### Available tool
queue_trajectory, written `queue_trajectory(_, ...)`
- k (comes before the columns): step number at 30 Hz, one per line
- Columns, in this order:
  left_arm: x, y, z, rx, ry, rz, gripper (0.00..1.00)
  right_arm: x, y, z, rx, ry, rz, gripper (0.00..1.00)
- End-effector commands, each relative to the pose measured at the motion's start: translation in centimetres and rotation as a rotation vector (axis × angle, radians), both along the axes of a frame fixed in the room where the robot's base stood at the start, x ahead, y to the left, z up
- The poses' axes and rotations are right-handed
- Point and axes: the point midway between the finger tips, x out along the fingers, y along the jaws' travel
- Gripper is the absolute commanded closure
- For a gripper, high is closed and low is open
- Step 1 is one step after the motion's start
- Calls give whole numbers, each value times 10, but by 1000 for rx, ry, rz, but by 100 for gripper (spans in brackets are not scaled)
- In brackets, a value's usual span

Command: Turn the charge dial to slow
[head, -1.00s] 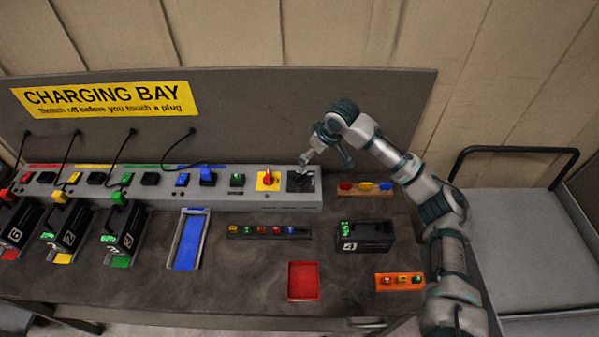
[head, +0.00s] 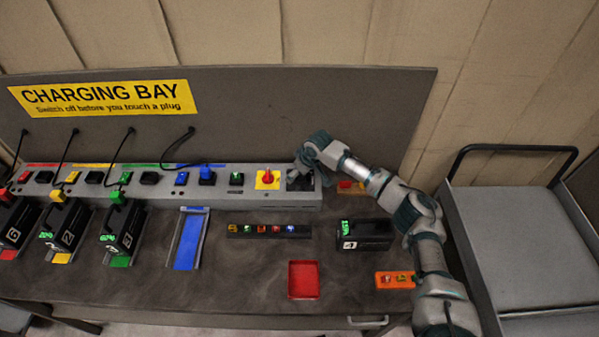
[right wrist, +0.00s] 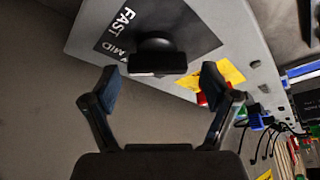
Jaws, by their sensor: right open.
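The charge dial is a black knob (right wrist: 158,55) on a dark plate marked FAST and MID in the right wrist view. A slow mark is not readable. In the head view the dial's dark plate (head: 303,186) is at the right end of the grey charging rail, partly covered by my right gripper (head: 298,173). In the right wrist view my right gripper (right wrist: 160,82) is open, its two fingers apart on either side of the knob's near end. I cannot tell whether they touch it. My left gripper is not in view.
A red switch on a yellow plate (head: 267,180) sits just left of the dial, close to one finger in the wrist view. Battery 4 (head: 366,235), a red tray (head: 303,280) and an orange block (head: 396,280) lie on the bench. A grey cart (head: 515,240) stands at right.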

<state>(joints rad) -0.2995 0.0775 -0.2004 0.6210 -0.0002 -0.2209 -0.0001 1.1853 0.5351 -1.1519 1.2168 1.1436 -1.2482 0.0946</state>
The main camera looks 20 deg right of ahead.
Motion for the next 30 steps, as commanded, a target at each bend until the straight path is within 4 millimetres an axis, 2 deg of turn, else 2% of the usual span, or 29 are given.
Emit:
queue_trajectory(3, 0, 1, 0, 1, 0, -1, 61, 0, -1, 0, 0, 0, -1, 15)
queue_trajectory(10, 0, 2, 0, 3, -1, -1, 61, 0, -1, 0, 1, 1, -1, 72)
queue_trajectory(11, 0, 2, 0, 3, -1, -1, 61, 0, -1, 0, 1, 2, -1, 75)
queue_trajectory(22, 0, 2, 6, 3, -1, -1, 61, 0, -3, 0, 0, 5, 45, 74)
queue_trajectory(30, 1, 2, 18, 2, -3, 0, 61, -1, -2, 0, 2, 8, 218, 74)
